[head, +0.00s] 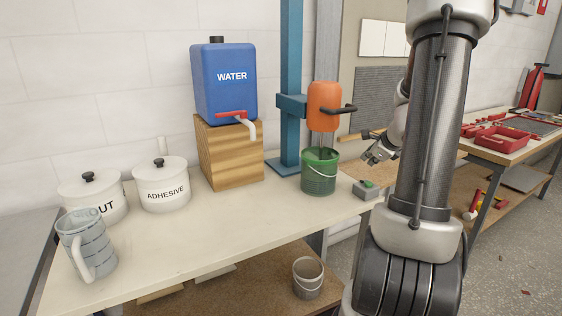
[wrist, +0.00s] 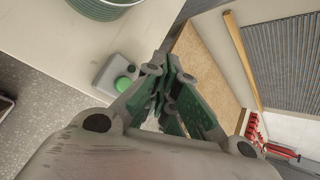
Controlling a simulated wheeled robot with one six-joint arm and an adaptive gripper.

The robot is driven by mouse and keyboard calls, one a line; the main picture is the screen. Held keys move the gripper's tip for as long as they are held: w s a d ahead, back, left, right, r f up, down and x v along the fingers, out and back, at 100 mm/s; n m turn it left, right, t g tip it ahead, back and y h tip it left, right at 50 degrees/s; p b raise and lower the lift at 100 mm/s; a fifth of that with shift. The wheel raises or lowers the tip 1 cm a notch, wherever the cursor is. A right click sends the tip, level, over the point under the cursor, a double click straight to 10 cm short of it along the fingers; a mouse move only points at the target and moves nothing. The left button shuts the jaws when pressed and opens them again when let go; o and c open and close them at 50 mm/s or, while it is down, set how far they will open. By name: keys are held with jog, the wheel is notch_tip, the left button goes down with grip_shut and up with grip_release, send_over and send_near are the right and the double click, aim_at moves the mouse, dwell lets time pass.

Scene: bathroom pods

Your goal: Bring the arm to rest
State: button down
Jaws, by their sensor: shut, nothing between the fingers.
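My gripper (head: 377,153) is raised above the right end of the bench, to the right of the green bucket and partly beside my arm column in the head view. In the wrist view the gripper's fingers (wrist: 168,62) come together at their tips with nothing between them. The fingers are apart from the bench and from the things on it. Part of my arm is hidden behind my own upright arm link in the head view.
The bench (head: 230,226) holds a blue water tank (head: 222,95) on a wooden block, white tubs, a clear jug (head: 87,245), a green bucket (head: 320,175) under an orange mixer (head: 324,100), and a grey switch box (head: 366,190). A red-tool table (head: 500,150) stands right.

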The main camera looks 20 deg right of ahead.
jog(key=shift+a, duration=0.1)
jog(key=s+a+r+n+g+y, duration=0.2)
jog(key=s+a+n+g, duration=0.1)
jog(key=s+a+n, duration=0.6)
jog(key=s+a+r+n+g+y, duration=0.2)
jog(key=s+a+n+g, duration=0.1)
jog(key=s+a+n, duration=0.75)
jog(key=s+a+r+n+t+h, duration=0.1)
jog(key=s+a+r+n, duration=0.2)
jog(key=a+r+n, duration=0.3)
notch_tip(320, 180, up, 2)
jog(key=n, duration=0.4)
jog(key=shift+h, duration=0.4)
jog(key=shift+a, duration=0.1)
